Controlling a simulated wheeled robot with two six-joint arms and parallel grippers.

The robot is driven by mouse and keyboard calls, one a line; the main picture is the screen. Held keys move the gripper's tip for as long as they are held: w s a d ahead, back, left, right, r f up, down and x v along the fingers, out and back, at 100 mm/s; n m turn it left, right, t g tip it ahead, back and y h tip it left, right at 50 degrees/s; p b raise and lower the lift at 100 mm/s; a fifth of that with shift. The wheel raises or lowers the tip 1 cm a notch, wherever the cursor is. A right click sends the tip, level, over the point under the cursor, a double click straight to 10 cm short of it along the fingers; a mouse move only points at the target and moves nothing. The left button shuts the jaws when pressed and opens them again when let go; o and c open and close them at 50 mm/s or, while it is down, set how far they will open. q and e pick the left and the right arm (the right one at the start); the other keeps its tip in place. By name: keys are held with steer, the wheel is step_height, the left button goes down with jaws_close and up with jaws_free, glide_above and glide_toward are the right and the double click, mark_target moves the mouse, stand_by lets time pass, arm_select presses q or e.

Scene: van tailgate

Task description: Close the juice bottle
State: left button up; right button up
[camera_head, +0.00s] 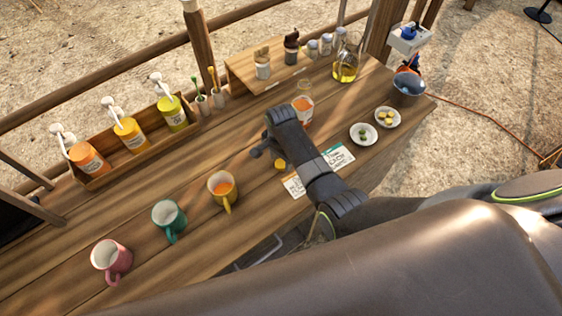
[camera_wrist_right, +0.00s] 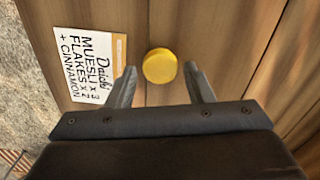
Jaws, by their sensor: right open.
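The juice bottle (camera_head: 304,108), clear with orange juice inside, stands upright on the wooden table beyond my right arm, partly hidden by it. No cap shows on its top. A round yellow cap (camera_head: 281,164) lies on the table on the near side of the bottle. In the right wrist view the yellow cap (camera_wrist_right: 159,66) shows just ahead of and between the fingertips, with gaps on both sides. My right gripper (camera_head: 262,150) is open and empty, pointing down at the table; its fingers also show in the right wrist view (camera_wrist_right: 160,76). My left gripper is not in view.
Printed cards (camera_head: 318,172) lie under my right forearm. A yellow mug (camera_head: 222,188), a green mug (camera_head: 168,220) and a pink mug (camera_head: 111,261) stand to the left. A pump-bottle rack (camera_head: 135,152) is behind. Two small plates (camera_head: 363,134) are to the right.

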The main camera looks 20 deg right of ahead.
mark_target(281, 163)
steer(key=shift+f, duration=0.5)
steer(key=c, duration=0.7)
steer(key=shift+c, duration=0.2)
step_height(281, 163, up, 10)
steer(key=b, duration=0.1)
stand_by(0.3)
